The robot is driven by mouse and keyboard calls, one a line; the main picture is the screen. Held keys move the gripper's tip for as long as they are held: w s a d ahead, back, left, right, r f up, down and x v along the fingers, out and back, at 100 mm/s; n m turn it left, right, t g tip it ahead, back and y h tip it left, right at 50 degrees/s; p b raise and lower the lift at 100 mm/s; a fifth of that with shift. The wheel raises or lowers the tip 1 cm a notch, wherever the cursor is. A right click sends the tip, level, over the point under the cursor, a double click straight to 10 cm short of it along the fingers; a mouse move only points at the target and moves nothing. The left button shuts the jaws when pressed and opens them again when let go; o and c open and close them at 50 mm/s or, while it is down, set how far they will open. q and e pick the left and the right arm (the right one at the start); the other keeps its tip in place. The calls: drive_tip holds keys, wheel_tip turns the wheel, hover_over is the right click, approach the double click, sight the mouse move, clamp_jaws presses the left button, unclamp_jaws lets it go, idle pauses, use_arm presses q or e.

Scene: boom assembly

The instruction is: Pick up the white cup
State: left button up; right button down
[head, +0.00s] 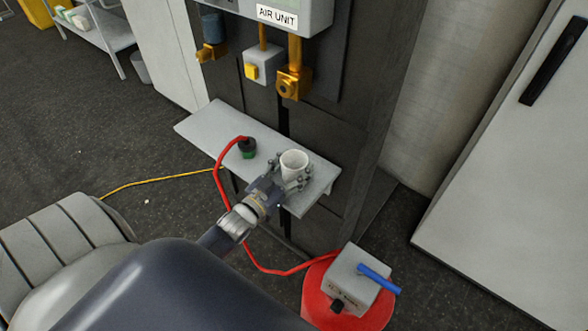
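The white cup (294,161) stands upright on a grey shelf (212,127) fixed to the front of a dark cabinet. Its open top faces up. My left gripper (297,177) is at the cup, with its fingers spread on either side of it. From this view I cannot tell whether the fingers touch the cup. The lower part of the cup is partly hidden by the fingers. My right gripper is not in view.
A green and black connector (247,149) with a red hose (221,178) sits on the shelf, left of the cup. The hose runs down to a red tank (318,288) with a grey box (356,277). Brass valves (294,82) hang above the shelf.

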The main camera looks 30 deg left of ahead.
sight(294, 158)
use_arm(q)
drive_tip(key=shift+r, duration=0.1)
drive_tip(key=shift+r, duration=0.5)
wheel_tip(294, 158, up, 2)
drive_tip(key=shift+r, duration=0.1)
drive_tip(key=s+d+r+b, duration=0.1)
drive_tip(key=s+d, duration=0.2)
drive_tip(key=s, duration=0.4)
drive_tip(key=s+d+r+b, duration=0.1)
drive_tip(key=s+d, duration=0.1)
drive_tip(key=s, duration=0.6)
drive_tip(key=d+r+y, duration=0.1)
drive_tip(key=d+r, duration=0.6)
drive_tip(key=d, duration=0.1)
drive_tip(key=shift+d+r+n, duration=0.2)
drive_tip(key=shift+r+n, duration=0.05)
drive_tip(key=shift+n, duration=0.05)
